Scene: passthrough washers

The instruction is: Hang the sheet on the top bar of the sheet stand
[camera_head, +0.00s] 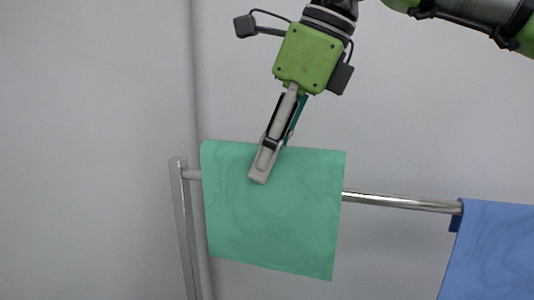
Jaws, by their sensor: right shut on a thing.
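The green sheet (270,225) hangs roughly flat in front of the stand's metal top bar (400,201). Its upper edge is above the bar, and it covers part of the bar near the left post. My right gripper (263,168) comes down from above and is shut on the sheet's upper edge, left of its middle. One finger shows in front of the sheet; the other is hidden behind it. I cannot tell whether the sheet touches the bar or whether any of it lies behind the bar. My left gripper is not in view.
A blue sheet (495,250) hangs on the bar at the right, cut off by the picture edge. The stand's upright post (184,230) is left of the green sheet. A bare stretch of bar lies between the two sheets. A plain grey wall (90,130) is behind.

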